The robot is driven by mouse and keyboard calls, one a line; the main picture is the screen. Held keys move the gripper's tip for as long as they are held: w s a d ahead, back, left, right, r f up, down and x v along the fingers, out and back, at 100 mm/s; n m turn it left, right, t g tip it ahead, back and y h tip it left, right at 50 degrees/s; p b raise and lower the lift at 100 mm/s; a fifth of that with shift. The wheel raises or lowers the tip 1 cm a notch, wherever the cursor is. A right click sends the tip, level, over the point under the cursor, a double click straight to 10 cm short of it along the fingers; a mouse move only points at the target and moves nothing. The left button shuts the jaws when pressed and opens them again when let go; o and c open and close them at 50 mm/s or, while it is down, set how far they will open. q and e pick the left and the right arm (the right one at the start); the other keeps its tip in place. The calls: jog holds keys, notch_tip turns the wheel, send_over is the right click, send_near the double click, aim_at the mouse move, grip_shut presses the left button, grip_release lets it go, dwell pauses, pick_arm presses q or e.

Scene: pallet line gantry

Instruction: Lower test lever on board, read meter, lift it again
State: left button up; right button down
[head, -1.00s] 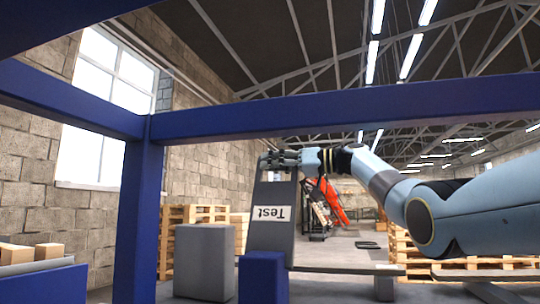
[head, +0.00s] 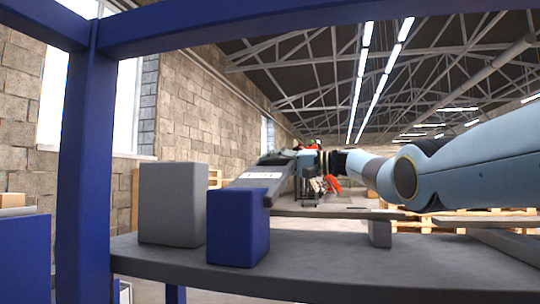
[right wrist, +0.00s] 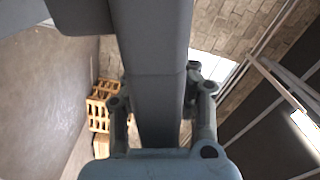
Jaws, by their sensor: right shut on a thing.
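The test lever (head: 247,182) is a flat grey bar with a white label. In the head view it leans far back, strongly foreshortened, and its lower end is hidden behind the blue block. My right gripper (head: 289,157) is at its far upper end. In the right wrist view the grey lever (right wrist: 155,65) passes between the two fingers of my right gripper (right wrist: 160,108), which is shut on it. No meter face can be made out. My left gripper is not in view.
A grey block (head: 172,204) and a blue block (head: 238,228) stand on the grey shelf (head: 350,262) in front of me. A blue post (head: 85,170) rises at left and a blue beam (head: 300,20) crosses above. Wooden pallets (head: 480,221) lie beyond at right.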

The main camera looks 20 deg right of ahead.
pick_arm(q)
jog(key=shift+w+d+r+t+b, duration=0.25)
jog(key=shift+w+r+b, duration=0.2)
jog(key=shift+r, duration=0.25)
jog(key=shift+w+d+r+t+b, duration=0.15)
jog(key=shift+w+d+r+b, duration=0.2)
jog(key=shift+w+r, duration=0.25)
pick_arm(e)
jog(key=shift+w+d+f+m, duration=0.15)
jog(key=shift+w+f+m, duration=0.05)
jog(key=shift+f+m, duration=0.8)
jog(key=shift+w+d+f+m, duration=0.1)
jog(key=shift+w+f+m, duration=0.1)
jog(key=shift+f+m, duration=0.75)
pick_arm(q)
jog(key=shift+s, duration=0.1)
pick_arm(e)
jog(key=c, duration=1.1)
grip_release()
notch_tip(320, 180, up, 10)
jog(key=shift+f, duration=0.1)
